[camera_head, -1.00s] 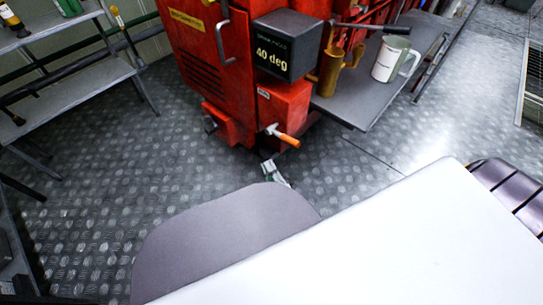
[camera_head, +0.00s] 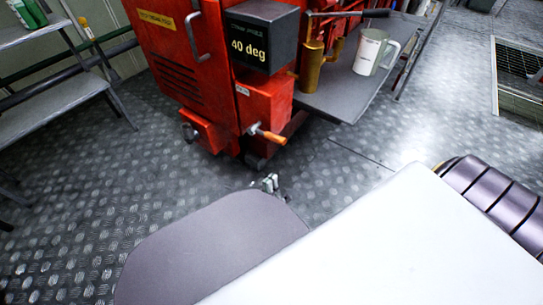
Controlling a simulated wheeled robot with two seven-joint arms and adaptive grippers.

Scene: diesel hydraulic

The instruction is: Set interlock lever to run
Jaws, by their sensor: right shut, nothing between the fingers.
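A lever with an orange handle (camera_head: 271,136) sticks out to the right from the low front of the red machine (camera_head: 170,50), and it points slightly downward. I take it to be the interlock lever; any run marking on it is too small to read. My right gripper (camera_head: 271,182) shows just beyond my grey body part, below the lever and apart from it. It is small in view, shut and empty. My left gripper is not in view.
A black box reading "40 deg" (camera_head: 262,40) sits above the lever. A grey shelf (camera_head: 335,98) at right bears a brass pump (camera_head: 312,65) and a white mug (camera_head: 374,52). Grey steps (camera_head: 50,100) stand at left. The patterned metal floor (camera_head: 90,215) is clear before the machine.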

